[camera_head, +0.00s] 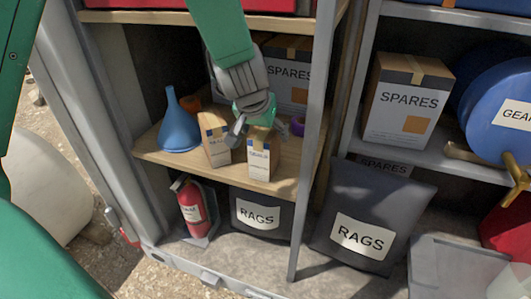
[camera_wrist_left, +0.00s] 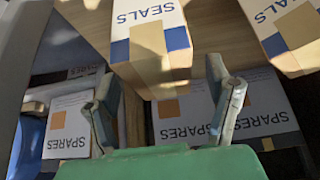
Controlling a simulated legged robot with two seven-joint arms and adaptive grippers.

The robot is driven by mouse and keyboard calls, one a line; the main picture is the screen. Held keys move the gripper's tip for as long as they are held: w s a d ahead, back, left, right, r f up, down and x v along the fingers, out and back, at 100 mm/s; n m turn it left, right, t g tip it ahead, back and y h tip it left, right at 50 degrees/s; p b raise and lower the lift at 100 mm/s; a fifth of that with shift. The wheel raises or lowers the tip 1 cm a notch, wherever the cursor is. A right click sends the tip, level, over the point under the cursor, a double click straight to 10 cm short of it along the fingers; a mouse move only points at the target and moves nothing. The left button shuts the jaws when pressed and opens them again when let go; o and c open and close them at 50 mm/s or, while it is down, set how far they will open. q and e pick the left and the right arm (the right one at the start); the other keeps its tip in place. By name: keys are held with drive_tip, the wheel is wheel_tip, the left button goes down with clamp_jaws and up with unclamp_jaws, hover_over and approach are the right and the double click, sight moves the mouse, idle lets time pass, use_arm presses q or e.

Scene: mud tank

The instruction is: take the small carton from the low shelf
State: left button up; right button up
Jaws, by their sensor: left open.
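Two small cartons stand side by side on the low wooden shelf (camera_head: 180,158) in the head view. In the left wrist view, one carton marked SEALS (camera_wrist_left: 150,60) lies ahead of the open gripper (camera_wrist_left: 165,100), roughly in line with the gap. The second carton (camera_wrist_left: 290,40) is at the right edge. I cannot tell whether a finger touches a carton.
A large SPARES box (camera_head: 298,96) is behind. A grey post (camera_head: 314,140) bounds the shelf on the right. A fire extinguisher (camera_head: 192,205) and RAGS bag (camera_head: 260,217) are below.

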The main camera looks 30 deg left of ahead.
use_arm(q)
drive_tip(key=shift+w+a+f, duration=0.1)
drive_tip(key=shift+w+f, duration=0.15)
drive_tip(key=shift+f, duration=0.1)
drive_tip(key=shift+s+r, duration=0.1)
drive_tip(key=shift+c, duration=0.9)
clamp_jaws()
